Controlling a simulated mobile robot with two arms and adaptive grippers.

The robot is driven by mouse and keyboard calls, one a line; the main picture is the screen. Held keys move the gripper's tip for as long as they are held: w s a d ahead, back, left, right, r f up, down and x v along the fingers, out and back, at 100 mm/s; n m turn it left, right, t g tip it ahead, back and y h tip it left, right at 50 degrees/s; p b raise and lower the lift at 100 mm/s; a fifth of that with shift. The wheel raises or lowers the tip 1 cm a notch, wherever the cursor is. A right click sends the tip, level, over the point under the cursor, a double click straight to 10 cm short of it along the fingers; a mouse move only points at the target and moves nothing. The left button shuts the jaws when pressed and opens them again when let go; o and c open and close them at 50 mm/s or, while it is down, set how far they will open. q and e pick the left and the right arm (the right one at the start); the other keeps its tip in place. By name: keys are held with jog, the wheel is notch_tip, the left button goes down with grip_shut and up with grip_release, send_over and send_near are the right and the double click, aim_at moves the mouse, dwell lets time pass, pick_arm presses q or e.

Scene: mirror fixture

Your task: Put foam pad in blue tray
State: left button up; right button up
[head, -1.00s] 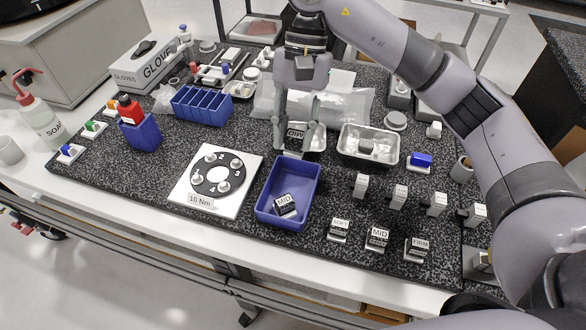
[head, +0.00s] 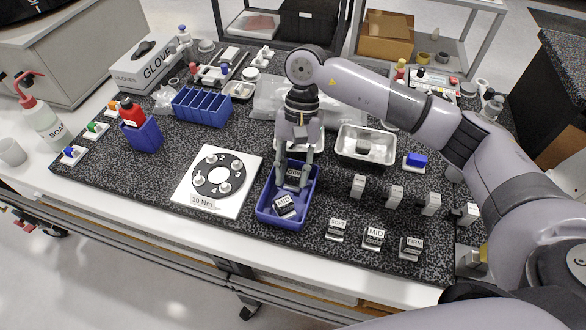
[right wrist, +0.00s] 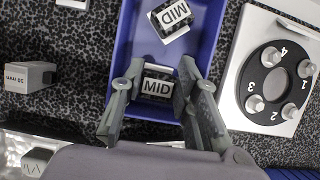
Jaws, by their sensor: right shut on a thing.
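The blue tray (head: 281,223) stands at the front middle of the speckled mat, right of the round numbered fixture. One dark foam pad with a white MID label (head: 284,206) lies tilted in its front part; this pad also shows in the right wrist view (right wrist: 170,17). My right gripper (head: 292,183) points down inside the tray's outline at the back. It is shut on a second MID foam pad (right wrist: 158,87). Whether this pad touches the tray floor I cannot tell. My left gripper is not in view.
The numbered fixture (head: 218,178) sits left of the tray. Labelled pads, SOFT (head: 337,229), MID (head: 373,237) and FIRM (head: 411,247), stand to the right. A metal tray (head: 365,155) lies behind them. A divided blue bin (head: 202,107) is at the back left.

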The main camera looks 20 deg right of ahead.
jog(key=shift+f, duration=0.15)
jog(key=o, duration=1.1)
jog(key=shift+o, duration=0.2)
jog(key=shift+r, duration=0.3)
jog(key=b+v, duration=0.3)
jog(key=v, duration=0.8)
jog(key=shift+w+d+r+b, duration=0.2)
jog(key=shift+w+r+b, duration=0.05)
jog(key=shift+r+b, duration=0.05)
jog(key=shift+r, duration=0.1)
